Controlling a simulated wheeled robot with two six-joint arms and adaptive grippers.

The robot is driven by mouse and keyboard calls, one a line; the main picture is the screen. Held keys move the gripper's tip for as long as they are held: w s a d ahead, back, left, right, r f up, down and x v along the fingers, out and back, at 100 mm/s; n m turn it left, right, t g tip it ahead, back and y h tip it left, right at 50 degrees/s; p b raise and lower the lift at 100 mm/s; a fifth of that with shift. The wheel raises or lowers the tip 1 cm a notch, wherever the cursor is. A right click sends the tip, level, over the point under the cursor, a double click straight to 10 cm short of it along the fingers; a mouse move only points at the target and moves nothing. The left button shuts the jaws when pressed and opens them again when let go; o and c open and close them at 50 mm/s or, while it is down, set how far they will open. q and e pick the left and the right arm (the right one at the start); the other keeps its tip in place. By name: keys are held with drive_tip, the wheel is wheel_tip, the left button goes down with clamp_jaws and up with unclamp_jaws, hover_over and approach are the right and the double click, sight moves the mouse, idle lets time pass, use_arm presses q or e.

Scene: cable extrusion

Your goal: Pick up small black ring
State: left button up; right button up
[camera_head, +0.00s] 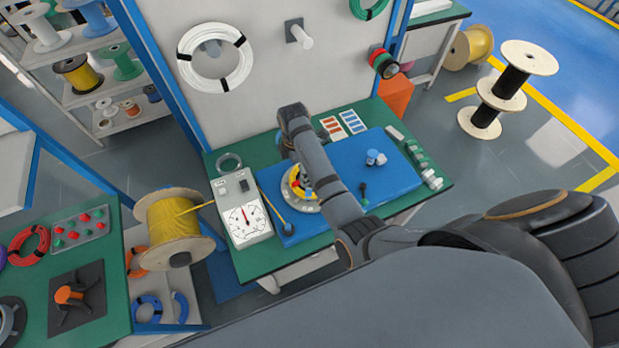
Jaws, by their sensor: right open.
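A small black ring (391,71) appears to hang at the outer end of a peg on the upright panel, in front of a red and a green ring (379,58). It is small, and I cannot make out its hole. My right arm comes in from the lower right and reaches over the blue mat (388,165) on the green bench. My right gripper (286,146) is at its far end, open, beside the round yellow-and-white fixture and well left of the black ring. Its fingers are mostly hidden by the arm. My left gripper is not in view.
A dial meter (244,212) stands at the bench's left end. A white coil (215,56) and an empty peg (299,34) are on the panel. A yellow cable spool (172,228) is at left. Blue and white knobs (376,157) sit on the mat.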

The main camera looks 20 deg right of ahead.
sight(297, 183)
wheel_tip(297, 183, down, 2)
drive_tip(key=shift+f, duration=0.1)
drive_tip(key=shift+w+f, duration=0.15)
drive_tip(key=shift+w, duration=0.05)
drive_tip(key=shift+f, duration=0.2)
drive_tip(key=f, duration=0.1)
drive_tip(key=f+p, duration=0.2)
drive_tip(key=shift+s+a+f, duration=0.1)
drive_tip(key=shift+a+f, duration=0.15)
drive_tip(key=shift+a, duration=0.05)
drive_tip(key=shift+f, duration=0.35)
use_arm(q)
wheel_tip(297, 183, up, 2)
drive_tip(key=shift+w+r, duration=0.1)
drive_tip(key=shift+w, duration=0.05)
use_arm(e)
drive_tip(key=shift+f, duration=0.35)
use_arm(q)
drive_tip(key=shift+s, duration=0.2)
use_arm(e)
drive_tip(key=shift+s, duration=0.1)
clamp_jaws()
drive_tip(key=shift+r, duration=0.1)
